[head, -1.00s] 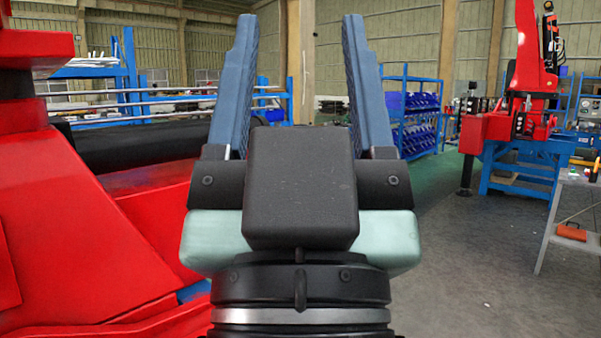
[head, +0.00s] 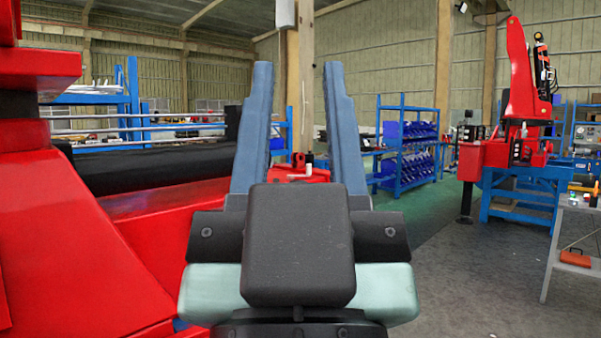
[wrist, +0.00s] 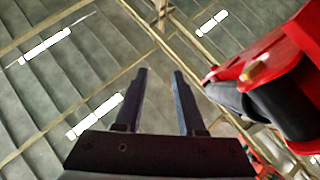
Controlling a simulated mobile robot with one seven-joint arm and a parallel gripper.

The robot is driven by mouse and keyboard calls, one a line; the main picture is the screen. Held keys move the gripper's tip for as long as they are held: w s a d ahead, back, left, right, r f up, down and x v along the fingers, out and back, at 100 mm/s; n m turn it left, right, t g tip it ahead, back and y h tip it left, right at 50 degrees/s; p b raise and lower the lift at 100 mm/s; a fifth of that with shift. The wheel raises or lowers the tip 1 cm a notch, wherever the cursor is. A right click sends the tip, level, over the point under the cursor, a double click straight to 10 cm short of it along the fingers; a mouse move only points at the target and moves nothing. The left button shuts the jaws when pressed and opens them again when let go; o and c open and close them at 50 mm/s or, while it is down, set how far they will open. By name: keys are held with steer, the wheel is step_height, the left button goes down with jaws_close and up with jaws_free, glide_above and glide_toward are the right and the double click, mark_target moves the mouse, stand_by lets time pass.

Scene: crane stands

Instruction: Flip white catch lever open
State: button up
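My gripper (head: 298,65) points away from the head camera, with its two blue-grey fingers apart and nothing seen between the tips. It is also open in the wrist view (wrist: 160,72). A small white piece (head: 301,168) shows between the fingers in the head view, on a red part farther off; it may be the catch lever, but it is too small to tell its position. The wrist view shows a pale peg (wrist: 255,72) on a red part right of the fingers, apart from them; I cannot tell if it is the lever.
Large red machinery (head: 80,240) fills the left side close by, with a black cylinder (head: 150,168) behind. A blue shelf (head: 408,145) and another red crane (head: 520,120) on a blue stand are farther right. A grey table (head: 575,235) is at the right edge. Floor between is clear.

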step_height(320, 180, up, 3)
steer(key=p, duration=0.2)
steer(key=shift+p, duration=0.35)
steer(key=c, duration=0.5)
step_height(320, 180, up, 12)
steer(key=p, duration=1.1)
steer(key=shift+f, duration=0.25)
jaws_close()
steer(key=shift+f, duration=0.1)
